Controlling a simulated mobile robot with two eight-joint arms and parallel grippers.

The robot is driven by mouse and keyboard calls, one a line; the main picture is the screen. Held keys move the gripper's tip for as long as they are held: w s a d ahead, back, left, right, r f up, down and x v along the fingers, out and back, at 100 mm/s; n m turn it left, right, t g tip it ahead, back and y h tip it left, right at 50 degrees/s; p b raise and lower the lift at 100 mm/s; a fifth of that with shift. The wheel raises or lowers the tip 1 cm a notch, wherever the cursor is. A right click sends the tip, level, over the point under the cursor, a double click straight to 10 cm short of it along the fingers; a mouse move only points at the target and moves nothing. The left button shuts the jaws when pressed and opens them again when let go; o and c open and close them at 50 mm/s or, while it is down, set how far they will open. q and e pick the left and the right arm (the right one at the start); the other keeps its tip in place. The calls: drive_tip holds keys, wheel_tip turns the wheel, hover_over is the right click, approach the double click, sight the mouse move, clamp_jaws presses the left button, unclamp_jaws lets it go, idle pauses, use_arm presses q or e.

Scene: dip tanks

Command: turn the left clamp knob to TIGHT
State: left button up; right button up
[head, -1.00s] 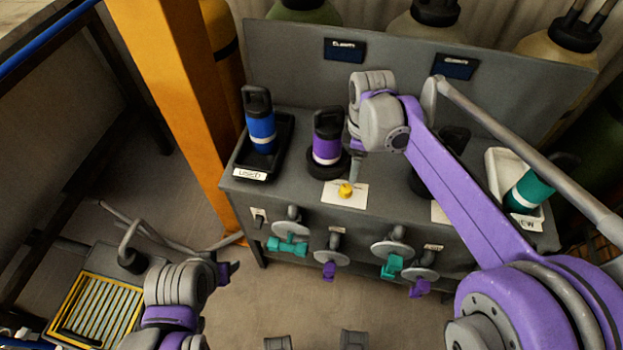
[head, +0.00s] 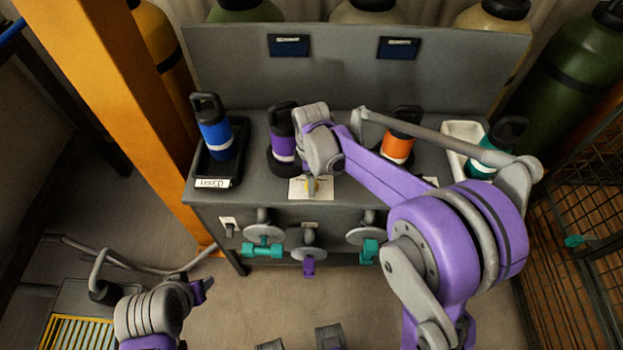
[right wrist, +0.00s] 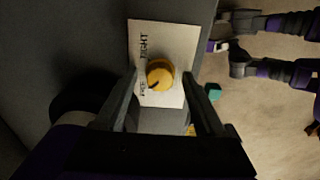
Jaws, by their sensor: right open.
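The left clamp knob (right wrist: 160,75) is a round yellow knob on a white plate (right wrist: 172,40) marked FREE and TIGHT. Its dark pointer mark points toward the FREE word. In the head view the knob (head: 313,185) is partly covered by my right gripper. My right gripper (right wrist: 160,74) is open, with one finger on each side of the knob in the wrist view. I cannot tell whether the fingers touch it. My left gripper (head: 203,290) is at the lower left, away from the bench; its jaws are too small to read.
A purple bottle (head: 281,140) stands just behind the knob plate. A blue bottle (head: 215,138) is in the black USED tray (head: 237,165). An orange bottle (head: 398,148) and a teal bottle (head: 490,160) stand to the right. Valve handles (head: 263,250) line the bench front.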

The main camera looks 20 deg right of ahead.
clamp_jaws()
idle(0.3)
drive_tip(key=shift+m, duration=0.3)
drive_tip(key=m, duration=0.3)
drive_tip(key=shift+b, duration=0.35)
drive_tip(key=m, duration=0.5)
drive_tip(key=shift+b, duration=0.3)
drive_tip(key=m, duration=0.4)
drive_tip(key=shift+m, duration=0.3)
drive_tip(key=shift+m+b, duration=0.35)
drive_tip(key=shift+m, duration=1.95)
